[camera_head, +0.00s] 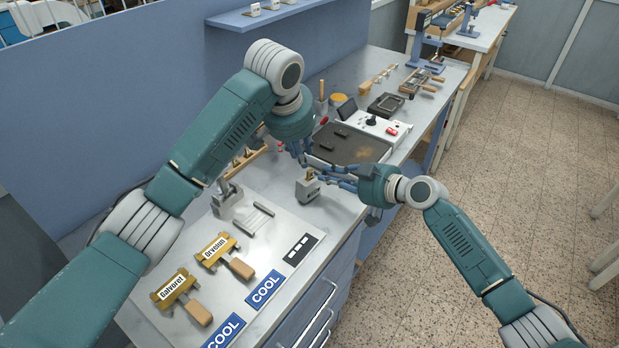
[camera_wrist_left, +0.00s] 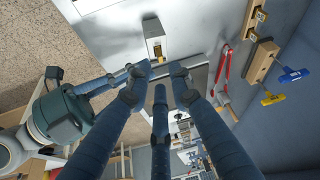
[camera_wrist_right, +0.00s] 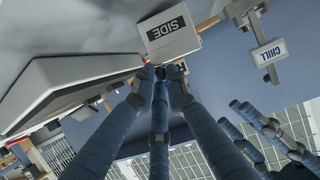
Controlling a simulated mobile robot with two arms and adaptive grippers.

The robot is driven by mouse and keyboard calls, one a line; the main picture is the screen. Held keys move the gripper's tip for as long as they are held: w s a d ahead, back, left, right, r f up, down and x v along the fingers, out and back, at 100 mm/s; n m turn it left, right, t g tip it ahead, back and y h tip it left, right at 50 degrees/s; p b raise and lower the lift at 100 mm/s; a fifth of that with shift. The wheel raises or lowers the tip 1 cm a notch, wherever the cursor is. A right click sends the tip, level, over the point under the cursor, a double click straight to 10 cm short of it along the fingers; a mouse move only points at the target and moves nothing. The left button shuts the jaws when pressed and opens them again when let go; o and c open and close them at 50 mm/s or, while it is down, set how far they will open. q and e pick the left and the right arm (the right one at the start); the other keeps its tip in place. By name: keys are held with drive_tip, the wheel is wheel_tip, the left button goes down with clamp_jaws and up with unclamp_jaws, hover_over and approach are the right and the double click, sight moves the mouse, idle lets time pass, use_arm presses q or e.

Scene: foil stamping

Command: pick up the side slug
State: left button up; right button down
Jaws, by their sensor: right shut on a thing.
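The block labelled SIDE (camera_wrist_right: 172,32) is a small pale grey stand in the right wrist view. In the head view the same small block (camera_head: 307,191) stands near the table's front edge. A small brass piece, apparently the side slug (camera_wrist_left: 160,59), shows at the block in the left wrist view. My right gripper (camera_wrist_right: 161,73) is shut at the block's top, on what seems to be this slug, largely hidden by the fingers. I cannot tell whether the slug is clear of the block. My left gripper (camera_wrist_left: 161,72) is open and empty, close above the block.
A dark hot plate (camera_head: 350,145) with a white control box lies just behind. Two name-plate tools with wooden handles (camera_head: 222,255) and blue COOL labels (camera_head: 265,288) lie in front.

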sight(308, 172)
use_arm(q)
drive_tip(key=x, duration=0.9)
drive_tip(key=shift+w+d+f, duration=0.25)
drive_tip(key=shift+w+d, duration=0.05)
drive_tip(key=shift+d, duration=0.05)
drive_tip(key=shift+a+f, duration=0.1)
drive_tip(key=shift+f, duration=0.05)
drive_tip(key=shift+f, duration=0.1)
clamp_jaws()
